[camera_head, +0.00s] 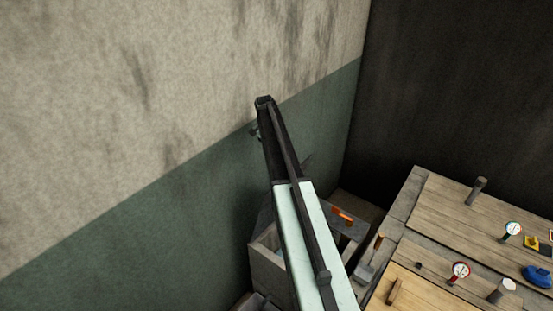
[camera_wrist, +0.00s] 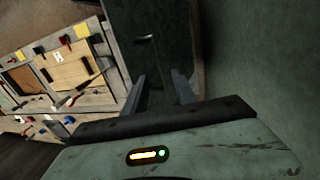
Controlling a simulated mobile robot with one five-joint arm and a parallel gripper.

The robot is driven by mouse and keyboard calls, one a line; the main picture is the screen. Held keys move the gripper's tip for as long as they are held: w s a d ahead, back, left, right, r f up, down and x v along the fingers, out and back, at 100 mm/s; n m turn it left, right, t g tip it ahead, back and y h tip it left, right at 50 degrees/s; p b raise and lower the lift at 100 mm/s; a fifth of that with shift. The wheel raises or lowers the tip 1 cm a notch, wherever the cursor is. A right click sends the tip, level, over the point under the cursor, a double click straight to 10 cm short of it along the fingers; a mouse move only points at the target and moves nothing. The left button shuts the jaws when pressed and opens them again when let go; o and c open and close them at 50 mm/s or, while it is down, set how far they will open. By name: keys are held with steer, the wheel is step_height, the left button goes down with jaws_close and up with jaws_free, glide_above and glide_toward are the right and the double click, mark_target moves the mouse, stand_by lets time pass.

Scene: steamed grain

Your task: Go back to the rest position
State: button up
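My arm rises from the bottom middle of the head view, with a pale green link and a dark link above it. My gripper cannot be made out clearly in the head view. In the wrist view my gripper (camera_wrist: 158,74) shows two grey fingers standing apart, with nothing between them. Beyond the fingers is a dark panel or box side (camera_wrist: 150,62). I see no contact between the fingers and anything.
A workbench with wooden boards (camera_head: 480,220), gauges (camera_head: 460,271) and a blue object (camera_head: 537,276) stands at lower right. A grey box (camera_head: 266,268) and an orange-handled item (camera_head: 343,214) lie beside my arm. The green and beige wall (camera_head: 150,120) is close on the left.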

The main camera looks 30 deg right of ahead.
steer(key=s+a+f+n+b, duration=0.2)
steer(key=s+a+f+b, duration=0.1)
steer(key=a+f+b, duration=0.5)
steer(key=s+a+f+n+b, duration=0.1)
steer(key=s+a+f+b, duration=0.2)
steer(key=a+f+b, duration=0.55)
steer(key=s+a+f+n+t+b, duration=0.1)
steer(key=s+a+f+n+b, duration=0.1)
steer(key=s+a+n, duration=0.3)
steer(key=s+a+f+n+t+y+b, duration=0.1)
steer(key=s+a+f+n, duration=0.1)
steer(key=s+a+n, duration=0.3)
steer(key=s+a, duration=0.4)
steer(key=s, duration=0.4)
steer(key=shift+s+a+f+b, duration=0.15)
steer(key=shift+s+a+b, duration=0.05)
steer(key=shift+s+b, duration=0.15)
